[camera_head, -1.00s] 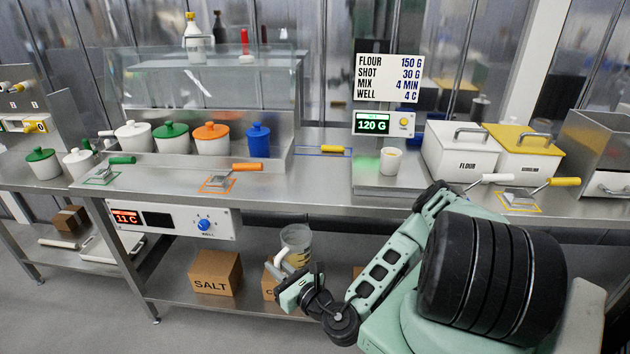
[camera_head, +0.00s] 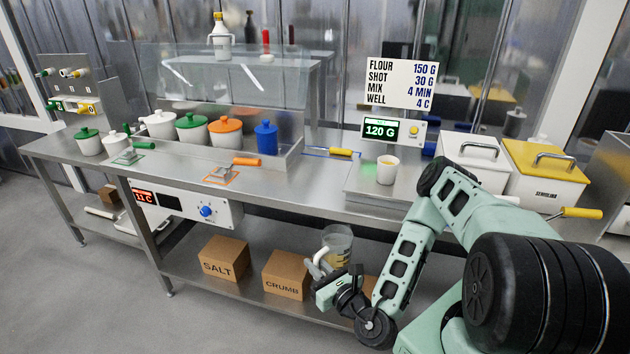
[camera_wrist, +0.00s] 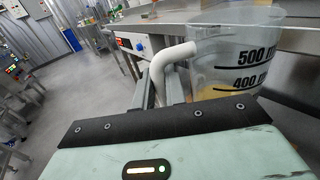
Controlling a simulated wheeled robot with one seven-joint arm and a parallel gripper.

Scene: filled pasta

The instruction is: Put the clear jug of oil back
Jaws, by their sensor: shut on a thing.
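The clear jug (camera_head: 337,245) has a white handle, dark volume marks and a little yellow oil low inside. In the wrist view the jug (camera_wrist: 235,60) is upright and close, with 500 and 400 marks showing. My gripper (camera_head: 322,278) is shut on its white handle; the fingers (camera_wrist: 160,85) lie either side of the handle in the wrist view. In the head view the jug is in front of the lower shelf (camera_head: 240,300), beside the crumb box. I cannot tell whether its base touches the shelf.
The salt box (camera_head: 223,258) and crumb box (camera_head: 286,274) stand on the lower shelf, left of the jug. Another brown box (camera_head: 369,286) is partly hidden behind my arm. The counter (camera_head: 300,180) above holds lidded pots, a scale reading 120 G with a white cup (camera_head: 388,169), and bins.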

